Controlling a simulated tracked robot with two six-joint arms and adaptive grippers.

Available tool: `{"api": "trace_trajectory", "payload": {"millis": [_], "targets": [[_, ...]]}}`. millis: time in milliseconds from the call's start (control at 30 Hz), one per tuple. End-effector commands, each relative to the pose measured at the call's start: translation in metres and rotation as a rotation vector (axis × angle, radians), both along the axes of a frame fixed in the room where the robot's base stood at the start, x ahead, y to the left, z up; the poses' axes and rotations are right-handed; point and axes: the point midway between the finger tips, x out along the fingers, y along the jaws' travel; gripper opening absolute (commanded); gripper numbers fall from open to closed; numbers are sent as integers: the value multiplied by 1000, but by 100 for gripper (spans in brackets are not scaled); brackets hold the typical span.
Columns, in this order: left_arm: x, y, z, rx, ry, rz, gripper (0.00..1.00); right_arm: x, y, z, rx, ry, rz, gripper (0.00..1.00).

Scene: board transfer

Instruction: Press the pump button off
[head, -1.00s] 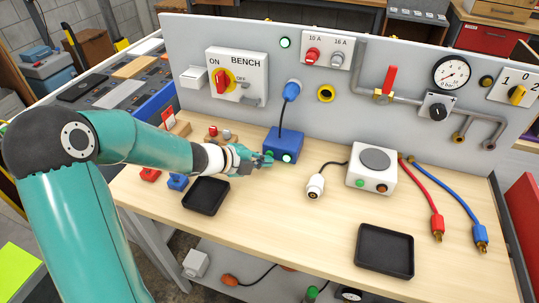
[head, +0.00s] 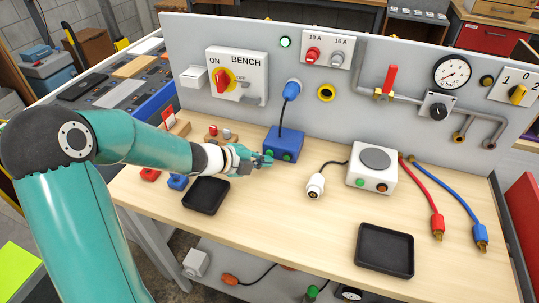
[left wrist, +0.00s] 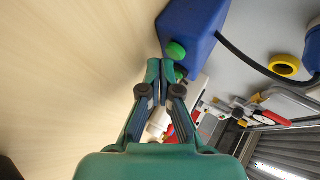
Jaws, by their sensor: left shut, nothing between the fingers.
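The blue pump box (head: 284,140) stands on the bench against the back panel, with a cable running up from it to a blue plug. On its front, a round green part (head: 287,156) is dark green and unlit at the right. My left gripper (head: 265,161) is shut and empty, with its tips right at the left part of the box's front, which they partly hide. In the left wrist view the fingertips (left wrist: 161,66) are together beside a green round part (left wrist: 176,51) of the blue box (left wrist: 190,28). Whether they touch the box I cannot tell.
A black tray (head: 206,207) lies below my left gripper. A white plug (head: 315,187) and a white box with a grey disc (head: 371,183) stand to the right. A second black tray (head: 385,274) is at the front right. Bare bench lies between the trays.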

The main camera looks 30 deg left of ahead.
Motion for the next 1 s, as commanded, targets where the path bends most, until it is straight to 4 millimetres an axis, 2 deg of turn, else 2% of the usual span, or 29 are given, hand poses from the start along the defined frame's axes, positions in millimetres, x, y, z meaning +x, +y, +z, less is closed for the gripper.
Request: {"api": "trace_trajectory", "payload": {"millis": [233, 700, 1000], "targets": [[-8, -1, 0, 1, -1, 0, 0, 0, 0, -4, 0, 0, 0, 40], [-52, -12, -1, 1, 0, 0, 0, 0, 0, -17, 0, 0, 0, 40], [-58, -14, 0, 0, 0, -1, 0, 0, 0, -17, 0, 0, 0, 40]]}}
